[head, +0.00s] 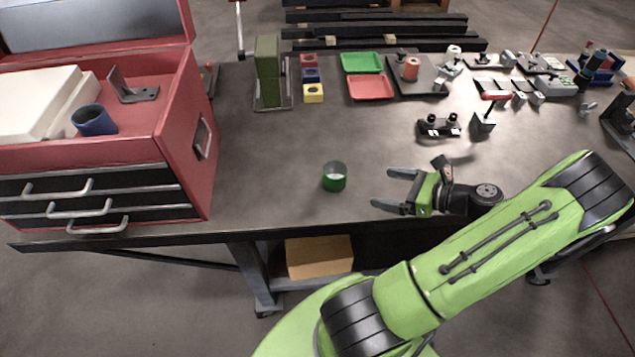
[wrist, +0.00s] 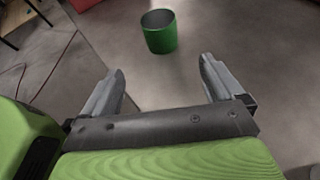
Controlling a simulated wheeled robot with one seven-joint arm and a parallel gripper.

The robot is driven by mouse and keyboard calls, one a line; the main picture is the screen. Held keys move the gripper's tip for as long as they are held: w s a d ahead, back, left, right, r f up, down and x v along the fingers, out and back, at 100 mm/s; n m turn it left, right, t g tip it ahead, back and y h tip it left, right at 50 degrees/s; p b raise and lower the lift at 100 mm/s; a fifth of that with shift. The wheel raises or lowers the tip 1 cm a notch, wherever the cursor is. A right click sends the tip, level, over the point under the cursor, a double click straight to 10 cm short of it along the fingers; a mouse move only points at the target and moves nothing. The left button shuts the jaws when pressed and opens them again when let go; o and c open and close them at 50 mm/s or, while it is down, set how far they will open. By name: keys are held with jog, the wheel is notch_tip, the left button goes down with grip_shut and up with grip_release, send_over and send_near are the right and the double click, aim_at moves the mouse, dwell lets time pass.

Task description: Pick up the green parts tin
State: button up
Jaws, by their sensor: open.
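The green parts tin (head: 334,178) stands upright on the grey workbench, near its front edge, in the head view. It is an open-topped cylinder that looks empty. My gripper (head: 380,189) is to the right of the tin with its two fingers pointing left toward it. The fingers are apart with nothing between them, and a gap of bare bench separates them from the tin. In the wrist view the tin (wrist: 160,36) stands beyond the fingertips, roughly in line with the space between them. My gripper (wrist: 161,82) shows open there too.
A red toolbox (head: 190,140) stands on the left, holding a blue cup (head: 93,120). Small red, blue and yellow blocks (head: 312,93), a green tray (head: 362,62) and a red tray (head: 371,88) sit at the back. A black fixture (head: 439,126) lies behind my gripper. The bench around the tin is clear.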

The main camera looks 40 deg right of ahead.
aim_at(345, 179)
jog(key=b+x, duration=0.1)
jog(key=x, duration=1.4)
jog(key=shift+w+f, duration=0.1)
jog(key=shift+w, duration=0.2)
jog(key=shift+s, duration=0.1)
jog(key=shift+c, duration=0.6)
jog(key=c, duration=0.9)
